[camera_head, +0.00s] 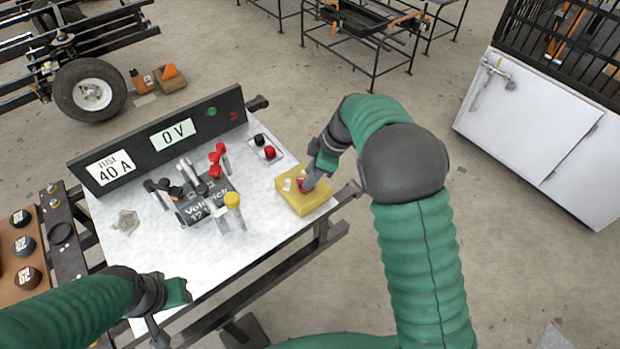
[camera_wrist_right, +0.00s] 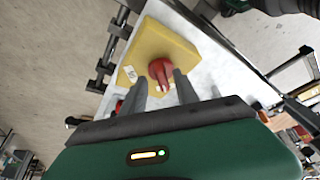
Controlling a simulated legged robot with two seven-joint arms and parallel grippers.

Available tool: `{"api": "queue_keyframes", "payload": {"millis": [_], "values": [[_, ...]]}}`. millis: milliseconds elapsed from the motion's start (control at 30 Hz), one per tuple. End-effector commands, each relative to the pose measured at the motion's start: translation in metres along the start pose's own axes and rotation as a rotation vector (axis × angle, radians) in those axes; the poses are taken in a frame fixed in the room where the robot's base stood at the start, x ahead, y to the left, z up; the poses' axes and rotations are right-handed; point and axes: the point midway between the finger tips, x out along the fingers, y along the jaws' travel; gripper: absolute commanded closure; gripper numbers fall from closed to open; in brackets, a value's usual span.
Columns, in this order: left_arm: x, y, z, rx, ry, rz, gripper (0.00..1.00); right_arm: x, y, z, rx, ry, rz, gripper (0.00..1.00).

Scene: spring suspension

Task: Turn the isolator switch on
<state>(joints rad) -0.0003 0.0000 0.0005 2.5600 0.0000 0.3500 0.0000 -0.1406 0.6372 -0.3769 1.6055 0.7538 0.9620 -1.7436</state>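The isolator switch is a yellow box (camera_head: 304,202) with a red knob (camera_head: 305,186) on top, at the right end of the white tabletop. In the right wrist view the yellow box (camera_wrist_right: 165,42) and red knob (camera_wrist_right: 160,72) are large and clear. My right gripper (camera_head: 308,184) is over the box. In the right wrist view its two fingers (camera_wrist_right: 160,90) are apart, one on each side of the knob, with visible gaps. My left gripper (camera_head: 158,328) hangs by the table's front left edge, away from the switch; its finger opening is unclear.
A battery block (camera_head: 203,207) with levers and a yellow-capped post stand mid-table. Behind them is a black panel (camera_head: 155,140) reading "FUSE 40 A" and "0 V". Red and black terminals (camera_head: 268,152) sit near the box. The table's front middle is clear.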

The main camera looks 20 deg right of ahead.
Motion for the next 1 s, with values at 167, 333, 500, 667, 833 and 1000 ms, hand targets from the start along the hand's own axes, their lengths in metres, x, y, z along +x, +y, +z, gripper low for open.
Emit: {"api": "queue_keyframes", "payload": {"millis": [167, 333, 500, 667, 833, 1000], "values": [[0.0017, -0.0003, 0.0004, -0.001, 0.000, 0.000, 0.64, 0.0088, -0.0002, -0.0002, 0.001, 0.001, 0.000, 0.64], [0.0015, -0.0003, 0.0004, -0.001, 0.000, 0.000, 0.64, 0.0082, 0.0003, 0.0007, 0.001, 0.002, 0.000, 0.64], [0.0015, -0.0002, 0.0004, -0.001, 0.000, 0.000, 0.64, 0.0082, 0.0004, 0.0007, 0.001, 0.002, -0.001, 0.85], [0.0015, -0.0002, 0.0003, 0.000, 0.000, 0.000, 0.64, 0.0080, 0.0008, 0.0006, 0.001, 0.001, 0.001, 1.00], [0.0015, -0.0002, 0.0004, -0.001, 0.000, 0.000, 0.64, 0.0079, 0.0011, 0.0001, 0.000, 0.002, 0.002, 1.00], [0.0016, -0.0002, 0.0004, -0.001, 0.000, 0.000, 0.64, 0.0077, 0.0011, -0.0010, 0.004, 0.004, 0.004, 1.00]]}}
